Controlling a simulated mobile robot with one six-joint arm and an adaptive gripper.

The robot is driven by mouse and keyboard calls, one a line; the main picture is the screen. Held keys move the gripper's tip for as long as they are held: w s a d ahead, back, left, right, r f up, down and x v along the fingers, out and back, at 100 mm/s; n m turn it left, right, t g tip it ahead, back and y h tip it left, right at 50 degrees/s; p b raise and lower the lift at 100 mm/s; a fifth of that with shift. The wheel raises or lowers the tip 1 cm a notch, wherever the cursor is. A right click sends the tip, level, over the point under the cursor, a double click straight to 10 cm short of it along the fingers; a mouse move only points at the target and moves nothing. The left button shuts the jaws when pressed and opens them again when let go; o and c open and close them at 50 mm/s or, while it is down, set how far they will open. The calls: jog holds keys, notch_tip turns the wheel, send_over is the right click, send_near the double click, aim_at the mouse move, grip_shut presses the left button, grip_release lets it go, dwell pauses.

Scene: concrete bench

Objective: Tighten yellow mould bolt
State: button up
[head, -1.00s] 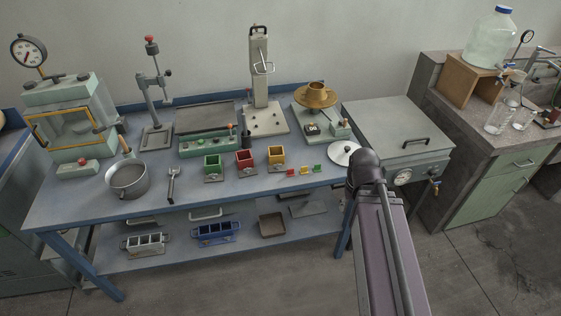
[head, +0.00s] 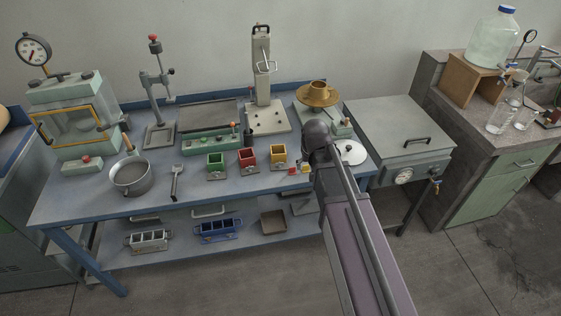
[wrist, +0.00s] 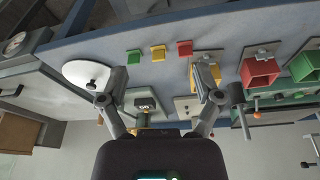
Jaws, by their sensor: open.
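The yellow mould (head: 278,153) is a small open-topped box on a grey base plate, at the right end of a row with a red mould (head: 248,158) and a green mould (head: 216,161). In the wrist view the yellow mould (wrist: 192,76) is partly covered by the right finger of my gripper (wrist: 160,98). The gripper is open, its fingers wide apart with nothing between them. I cannot make out the yellow mould's bolt clearly. In the head view my arm hides the gripper.
Small red (wrist: 184,48), yellow (wrist: 158,52) and green (wrist: 134,57) blocks lie beside the moulds. A white round lid (head: 351,152) lies to their right. A flow table with a brass cone (head: 317,95) stands behind.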

jog(key=w+a+r+t, duration=0.1)
jog(key=w+a, duration=0.5)
jog(key=a, duration=0.4)
jog(key=shift+w+r+n+t+y, duration=0.3)
jog(key=shift+n+t, duration=0.1)
jog(key=shift+f, duration=0.1)
jog(key=b, duration=0.4)
send_near(280, 167)
jog(key=b+x, duration=0.3)
jog(key=b, duration=0.1)
jog(key=w+b+x, duration=0.1)
jog(key=b+x, duration=0.3)
jog(key=shift+w+a, duration=0.1)
jog(key=shift+a, duration=0.1)
grip_shut()
